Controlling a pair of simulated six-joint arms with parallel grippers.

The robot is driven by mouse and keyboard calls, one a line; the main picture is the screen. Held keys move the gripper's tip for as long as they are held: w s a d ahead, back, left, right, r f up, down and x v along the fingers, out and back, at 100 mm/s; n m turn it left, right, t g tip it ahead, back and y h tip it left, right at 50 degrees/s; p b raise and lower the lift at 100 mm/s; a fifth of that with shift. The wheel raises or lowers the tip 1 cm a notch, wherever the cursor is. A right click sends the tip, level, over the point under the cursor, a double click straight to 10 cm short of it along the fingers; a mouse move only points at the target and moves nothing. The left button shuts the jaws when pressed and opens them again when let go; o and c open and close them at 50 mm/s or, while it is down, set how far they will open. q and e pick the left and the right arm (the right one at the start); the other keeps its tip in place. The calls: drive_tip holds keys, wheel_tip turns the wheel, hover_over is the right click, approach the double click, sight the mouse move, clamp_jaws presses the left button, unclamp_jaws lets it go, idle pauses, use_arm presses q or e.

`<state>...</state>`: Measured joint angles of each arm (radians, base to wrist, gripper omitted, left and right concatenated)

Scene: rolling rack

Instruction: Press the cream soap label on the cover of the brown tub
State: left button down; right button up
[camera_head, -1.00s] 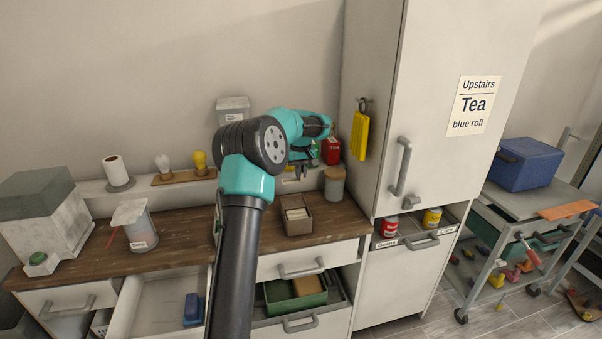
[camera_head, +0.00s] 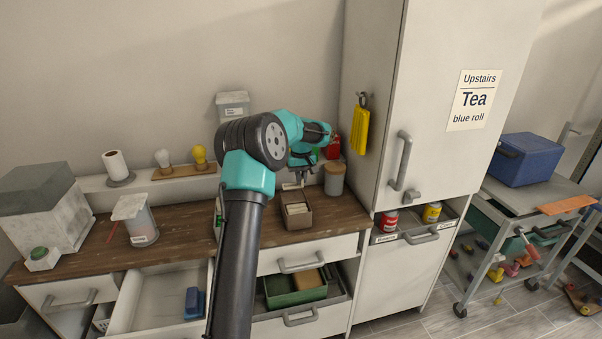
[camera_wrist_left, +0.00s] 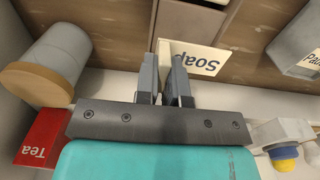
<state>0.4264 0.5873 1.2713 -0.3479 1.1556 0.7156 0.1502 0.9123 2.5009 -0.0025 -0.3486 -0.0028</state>
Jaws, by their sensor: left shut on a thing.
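My left gripper (camera_head: 296,183) is above the counter, just over the open brown box (camera_head: 297,222). In the left wrist view my left gripper (camera_wrist_left: 165,72) is shut on a cream label (camera_wrist_left: 200,60) reading "Soap", which sticks out beyond the fingers. The brown box holds several cream cards and shows no cover. A grey jar with a tan-brown lid (camera_head: 335,179) stands right of the gripper; it also shows in the left wrist view (camera_wrist_left: 50,65). I cannot tell which thing is the brown tub. My right gripper is not in view.
A red Tea tin (camera_head: 332,147) stands behind the jar. A tall cabinet (camera_head: 385,110) bounds the counter on the right. Open drawers below hold a blue object (camera_head: 194,303) and a green tray (camera_head: 268,298). The counter (camera_head: 180,240) left of my arm is partly clear.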

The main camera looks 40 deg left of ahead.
sight(301, 186)
use_arm(q)
drive_tip(key=shift+f, duration=1.95)
drive_tip(key=shift+f, duration=0.15)
drive_tip(key=c, duration=1.1)
unclamp_jaws()
drive_tip(key=shift+c, duration=0.2)
wheel_tip(301, 186, up, 18)
drive_tip(key=shift+f, duration=0.25)
drive_tip(key=shift+f, duration=0.1)
